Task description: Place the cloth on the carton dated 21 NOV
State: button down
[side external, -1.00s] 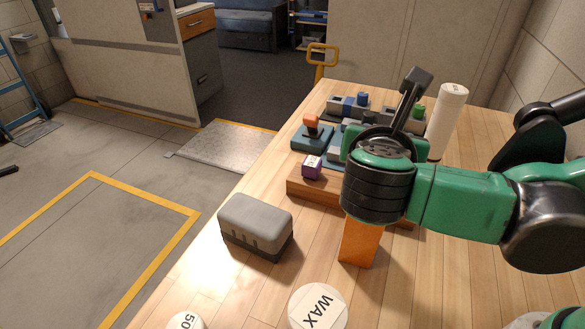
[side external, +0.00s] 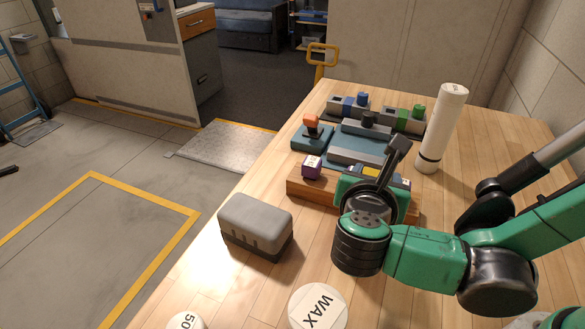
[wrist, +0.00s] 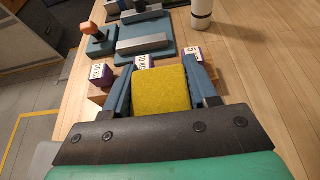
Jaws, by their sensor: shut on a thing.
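A square yellow cloth (wrist: 162,92) is gripped between the two blue-grey fingers of my gripper (wrist: 160,72). A bit of the cloth shows in the side view (side external: 370,171), mostly behind my wrist. In the wrist view, a purple carton with a white label (wrist: 101,74) stands left of the cloth. A second labelled carton (wrist: 145,62) is just beyond the cloth, partly hidden by it. A third (wrist: 188,54) is to the right, beyond the right finger. I cannot read the date labels surely. The left carton also shows in the side view (side external: 312,166).
The cartons stand along a wooden block (side external: 297,186). Behind it are a blue-grey fixture (side external: 350,150) and an orange-knobbed stand (side external: 311,135). A white cylinder (side external: 443,125) stands at the right. A grey case (side external: 256,223) and a WAX disc (side external: 318,307) are nearer.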

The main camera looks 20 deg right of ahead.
jog(key=shift+c, duration=1.2)
grip_release()
jog(key=shift+s+a+r, duration=0.15)
jog(key=shift+a, duration=0.1)
jog(key=v, duration=0.7)
